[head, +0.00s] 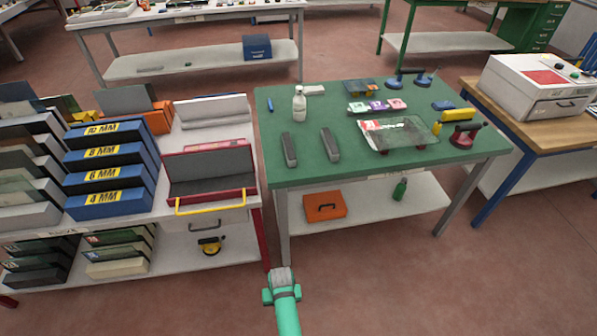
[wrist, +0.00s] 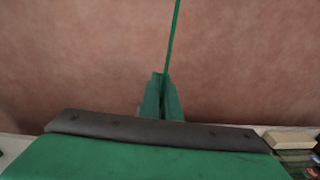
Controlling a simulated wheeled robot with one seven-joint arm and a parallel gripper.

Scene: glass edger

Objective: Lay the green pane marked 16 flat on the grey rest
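My gripper (wrist: 161,82) shows in the wrist view with its two green fingers close together. A thin green strip (wrist: 173,35) runs up from between the fingertips; it looks like a green pane seen edge-on, held in the grip. Its marking cannot be read from here. In the head view the end of my arm is at the bottom middle, in front of the tables, and the fingers and pane cannot be made out. Two parallel grey bars, a left one (head: 290,150) and a right one (head: 330,144), lie on the green table and look like the grey rest; nothing lies on them.
Floor in front is open.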

